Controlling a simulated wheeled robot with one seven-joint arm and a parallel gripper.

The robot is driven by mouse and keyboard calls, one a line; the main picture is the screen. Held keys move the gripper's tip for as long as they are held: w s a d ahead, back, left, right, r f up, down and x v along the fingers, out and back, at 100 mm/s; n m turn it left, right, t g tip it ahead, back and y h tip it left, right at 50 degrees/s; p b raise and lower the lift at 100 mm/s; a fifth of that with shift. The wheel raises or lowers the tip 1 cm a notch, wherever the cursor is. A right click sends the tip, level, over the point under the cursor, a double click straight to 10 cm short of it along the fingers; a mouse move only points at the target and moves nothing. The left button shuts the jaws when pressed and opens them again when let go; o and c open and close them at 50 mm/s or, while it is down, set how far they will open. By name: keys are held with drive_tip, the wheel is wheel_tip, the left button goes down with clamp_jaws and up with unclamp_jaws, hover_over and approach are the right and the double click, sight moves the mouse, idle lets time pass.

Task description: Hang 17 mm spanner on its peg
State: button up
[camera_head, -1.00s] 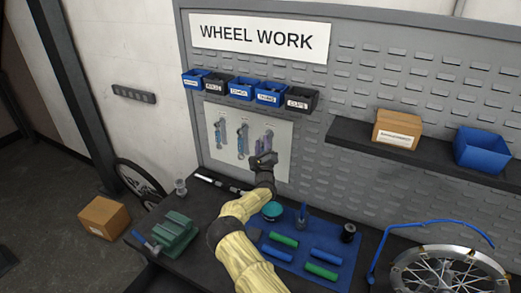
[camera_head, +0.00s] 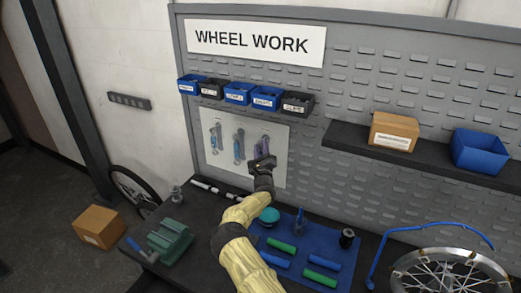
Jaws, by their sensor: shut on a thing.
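A pale tool panel (camera_head: 222,163) hangs on the grey pegboard below the small bins. Two spanners hang on its left and middle, the left spanner (camera_head: 217,137) and the middle spanner (camera_head: 239,146). My gripper (camera_head: 262,162) is at the panel's right part, shut on a dark purplish-grey spanner (camera_head: 262,146) that points upward in front of the board. The jaws hide its lower end. The right peg is not distinguishable, and I cannot tell whether the spanner touches the board. The size marking is too small to read.
Blue and black bins (camera_head: 238,93) sit just above the panel. A dark shelf (camera_head: 355,140) with a cardboard box (camera_head: 394,131) and a blue bin (camera_head: 478,151) is at the right.

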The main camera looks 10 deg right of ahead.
drive_tip(key=o, duration=1.1)
drive_tip(key=shift+c, duration=0.2)
drive_tip(key=shift+s+f, duration=0.1)
drive_tip(key=shift+s, duration=0.05)
drive_tip(key=shift+s+f, duration=0.25)
drive_tip(key=shift+s, duration=0.3)
drive_tip(key=b+v, duration=0.4)
drive_tip(key=v, duration=1.2)
drive_tip(key=shift+b, duration=0.4)
drive_tip(key=shift+a+r, duration=0.1)
drive_tip(key=shift+r, duration=0.05)
